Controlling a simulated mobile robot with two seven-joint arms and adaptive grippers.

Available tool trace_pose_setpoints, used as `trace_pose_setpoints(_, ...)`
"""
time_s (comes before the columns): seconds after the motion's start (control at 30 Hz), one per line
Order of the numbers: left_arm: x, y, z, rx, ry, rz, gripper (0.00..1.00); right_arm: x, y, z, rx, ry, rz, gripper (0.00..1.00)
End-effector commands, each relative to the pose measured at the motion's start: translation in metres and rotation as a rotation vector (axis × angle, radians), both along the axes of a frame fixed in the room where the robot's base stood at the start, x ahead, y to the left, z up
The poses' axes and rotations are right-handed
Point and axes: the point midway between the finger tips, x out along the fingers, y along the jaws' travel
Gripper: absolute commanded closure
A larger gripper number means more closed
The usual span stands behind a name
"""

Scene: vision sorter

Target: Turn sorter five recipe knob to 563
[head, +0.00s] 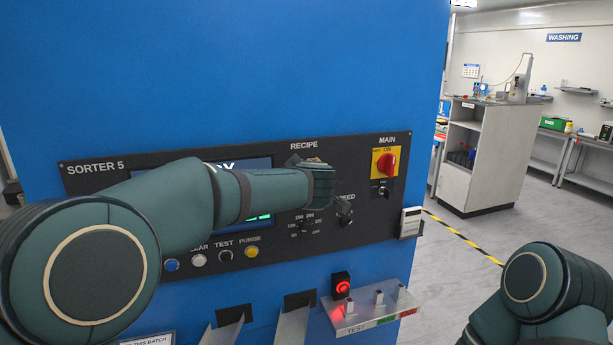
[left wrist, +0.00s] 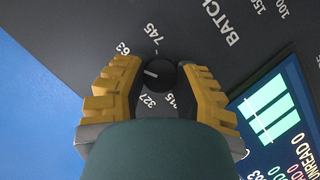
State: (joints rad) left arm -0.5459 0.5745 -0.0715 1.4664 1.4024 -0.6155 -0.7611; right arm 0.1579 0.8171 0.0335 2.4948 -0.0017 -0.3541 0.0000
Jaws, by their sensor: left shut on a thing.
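The recipe knob (left wrist: 161,74) is small, round and black with a white pointer line. In the left wrist view it sits between the yellow-padded fingers of my left gripper (left wrist: 162,80), which is shut on it. The pointer faces left in that view, between a partly hidden label ending in 63 and the 327 label. The 745 label is above the knob; one ending in 15 is partly covered. In the head view my left gripper (head: 318,182) is against the black panel (head: 130,172) under the RECIPE label, and my arm hides the knob. My right gripper is out of view.
Other dials (head: 305,225) lie just below my left gripper. The red MAIN switch (head: 386,162) is to its right, and coloured buttons (head: 225,255) sit lower left.

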Motion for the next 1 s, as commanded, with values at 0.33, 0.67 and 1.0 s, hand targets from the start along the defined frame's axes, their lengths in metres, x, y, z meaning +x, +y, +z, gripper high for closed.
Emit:
trace_pose_setpoints(0.33, 0.0007, 0.0005, 0.0013, 0.135, 0.041, 0.002, 1.00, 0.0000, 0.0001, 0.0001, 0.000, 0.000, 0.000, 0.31)
trace_pose_setpoints(0.67, 0.0007, 0.0006, 0.0016, 0.160, 0.048, 0.001, 1.00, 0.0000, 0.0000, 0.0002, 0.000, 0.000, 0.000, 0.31)
trace_pose_setpoints(1.0, 0.0006, 0.0006, 0.0016, 0.159, 0.048, 0.002, 0.35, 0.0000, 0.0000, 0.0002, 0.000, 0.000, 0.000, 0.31)
